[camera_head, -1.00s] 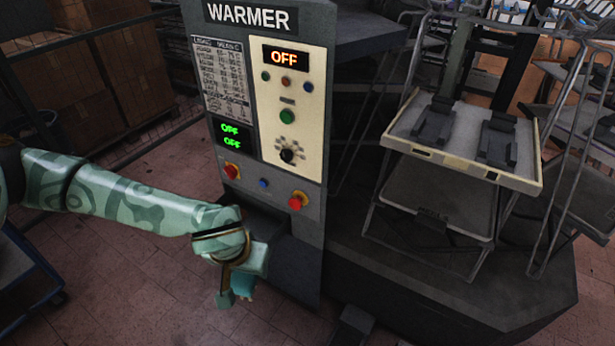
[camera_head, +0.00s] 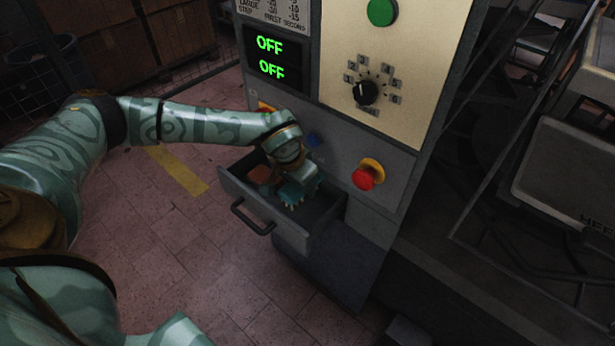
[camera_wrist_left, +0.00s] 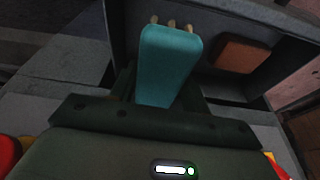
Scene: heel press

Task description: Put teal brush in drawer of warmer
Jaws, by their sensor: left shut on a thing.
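The warmer (camera_head: 375,140) is a grey cabinet with a cream panel. Its drawer (camera_head: 265,205) is pulled open at the front. My left gripper (camera_head: 285,178) is over the drawer's opening and is shut on the teal brush (camera_head: 300,188). In the left wrist view the teal brush (camera_wrist_left: 170,62) sits between the fingers, with a few pale bristle tufts at its far end. I cannot tell whether it touches the drawer floor. My right gripper is not in view.
A brown block (camera_head: 260,174) lies in the drawer beside the brush; it also shows in the left wrist view (camera_wrist_left: 240,54). The drawer handle (camera_head: 250,218) sticks out in front.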

